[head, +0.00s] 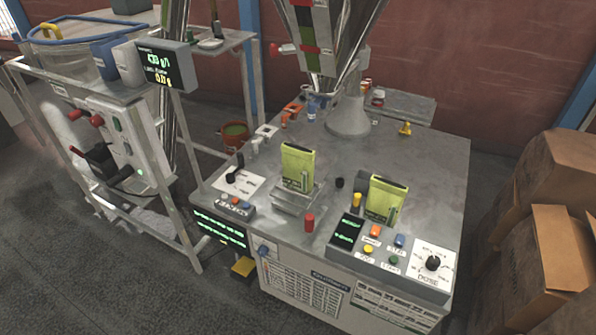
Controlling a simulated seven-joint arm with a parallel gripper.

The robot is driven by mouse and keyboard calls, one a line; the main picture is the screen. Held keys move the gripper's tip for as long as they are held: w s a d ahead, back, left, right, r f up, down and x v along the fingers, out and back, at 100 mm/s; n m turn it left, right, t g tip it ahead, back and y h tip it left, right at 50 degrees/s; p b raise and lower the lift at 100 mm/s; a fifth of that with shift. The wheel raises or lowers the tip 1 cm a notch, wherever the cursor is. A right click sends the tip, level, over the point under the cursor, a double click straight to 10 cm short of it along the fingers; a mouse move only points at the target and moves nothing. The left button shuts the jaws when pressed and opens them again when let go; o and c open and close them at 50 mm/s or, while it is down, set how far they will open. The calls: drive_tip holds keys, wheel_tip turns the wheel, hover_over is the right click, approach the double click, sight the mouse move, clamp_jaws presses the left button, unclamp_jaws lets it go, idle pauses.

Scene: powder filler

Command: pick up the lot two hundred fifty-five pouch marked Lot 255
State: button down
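Two yellow-green pouches stand upright on the grey metal bench (420,160). The left pouch (298,167) stands on a small metal stand (291,199) near the middle of the bench. The right pouch (384,199) stands farther right, just behind the button panel. Both have a dark top edge and print on the front. The print is too small for me to read a lot number on either one. My gripper does not show in the head view.
A button panel with a dose dial (433,263) lines the bench's front right. A red knob (309,223) stands before the metal stand. A steel funnel (335,50) rises at the back. Cardboard boxes (560,180) stand at right. The bench's right rear is mostly clear.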

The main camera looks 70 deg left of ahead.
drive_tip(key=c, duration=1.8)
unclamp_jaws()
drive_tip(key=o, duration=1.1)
